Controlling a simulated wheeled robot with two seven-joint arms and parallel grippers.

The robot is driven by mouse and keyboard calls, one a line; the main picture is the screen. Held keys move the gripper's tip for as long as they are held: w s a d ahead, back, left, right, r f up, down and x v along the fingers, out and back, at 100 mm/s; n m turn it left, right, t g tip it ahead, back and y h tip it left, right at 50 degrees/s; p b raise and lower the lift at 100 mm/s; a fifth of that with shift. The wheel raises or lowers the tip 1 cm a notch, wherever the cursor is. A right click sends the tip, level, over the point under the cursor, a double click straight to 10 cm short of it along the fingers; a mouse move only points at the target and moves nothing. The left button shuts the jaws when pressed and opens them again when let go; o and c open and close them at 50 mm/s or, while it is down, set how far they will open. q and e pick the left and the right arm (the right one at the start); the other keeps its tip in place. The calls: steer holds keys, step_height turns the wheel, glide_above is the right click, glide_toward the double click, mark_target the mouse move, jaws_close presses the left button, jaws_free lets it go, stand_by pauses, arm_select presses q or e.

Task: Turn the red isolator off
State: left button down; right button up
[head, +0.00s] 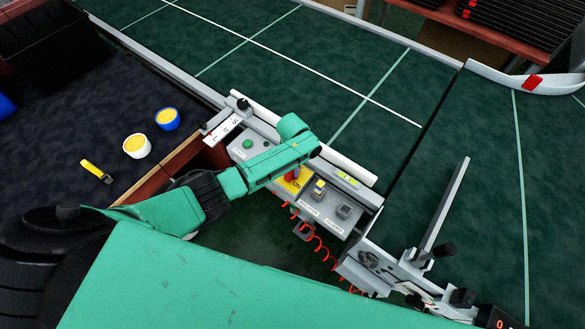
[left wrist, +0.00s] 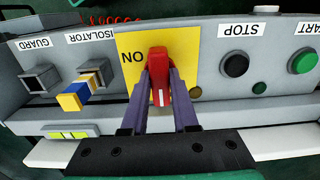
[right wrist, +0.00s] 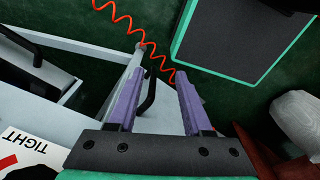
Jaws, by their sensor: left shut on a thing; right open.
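The red isolator (left wrist: 158,66) is a red handle on a yellow plate (left wrist: 190,45) of the grey control panel; the plate carries the word ON. In the left wrist view the handle stands upright in the picture, with a white mark near its lower end. My left gripper (left wrist: 159,80) is shut on the handle, one purple finger on each side. In the head view the handle (head: 291,174) is partly covered by my left arm.
Beside the plate are a black STOP button (left wrist: 235,64), a green START button (left wrist: 303,62), and a blue and yellow plug (left wrist: 78,100) by the ISOLATOR label. The coiled red cable (head: 316,240) hangs in front of the panel. The green conveyor (head: 290,70) behind is clear.

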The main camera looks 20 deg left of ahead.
arm_select(q)
steer(key=c, duration=0.7)
jaws_free()
steer(key=shift+r, duration=0.1)
steer(key=shift+r, duration=0.35)
step_height(320, 180, up, 14)
steer(key=shift+f, duration=0.15)
